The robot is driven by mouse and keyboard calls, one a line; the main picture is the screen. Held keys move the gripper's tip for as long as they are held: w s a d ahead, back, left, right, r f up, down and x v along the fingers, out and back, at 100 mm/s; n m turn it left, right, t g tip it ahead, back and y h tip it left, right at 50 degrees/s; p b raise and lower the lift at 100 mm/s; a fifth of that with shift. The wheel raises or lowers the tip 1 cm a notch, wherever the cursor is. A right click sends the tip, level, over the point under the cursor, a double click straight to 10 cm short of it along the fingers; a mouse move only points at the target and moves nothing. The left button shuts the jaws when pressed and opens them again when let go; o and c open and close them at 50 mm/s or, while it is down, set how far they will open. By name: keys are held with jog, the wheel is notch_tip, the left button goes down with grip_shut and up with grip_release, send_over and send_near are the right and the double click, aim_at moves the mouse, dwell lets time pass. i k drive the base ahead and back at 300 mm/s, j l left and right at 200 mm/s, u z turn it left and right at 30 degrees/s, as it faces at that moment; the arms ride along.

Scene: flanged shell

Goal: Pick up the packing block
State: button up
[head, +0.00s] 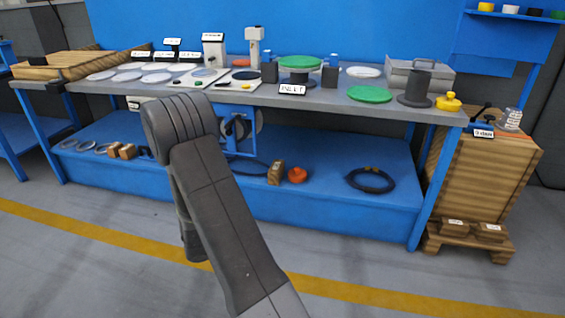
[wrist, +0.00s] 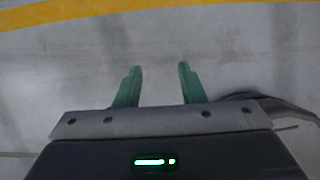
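No label marks the packing block, and I cannot tell for sure which thing it is. A brown wooden block (head: 276,173) stands on the blue lower shelf, left of an orange round part (head: 297,175). Smaller brown blocks (head: 124,151) lie farther left on the same shelf. My gripper (wrist: 159,72) shows in the wrist view with its two green fingers apart and nothing between them. It points at bare grey floor with the yellow line beyond. In the head view my arm hides part of the shelf, and the fingers cannot be made out.
The grey bench top (head: 330,100) carries green discs, white rings, a dark flanged part (head: 415,90) and a grey case (head: 420,75). A black coil (head: 370,180) lies on the lower shelf at right. A wooden crate (head: 483,175) stands right of the bench. The front floor is clear.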

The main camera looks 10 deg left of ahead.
aim_at(274, 173)
jog(key=i+l, duration=0.1)
jog(key=i, duration=0.6)
jog(key=i+l, duration=0.1)
jog(key=i, duration=0.6)
jog(key=i+l, duration=0.1)
jog(key=i, duration=0.6)
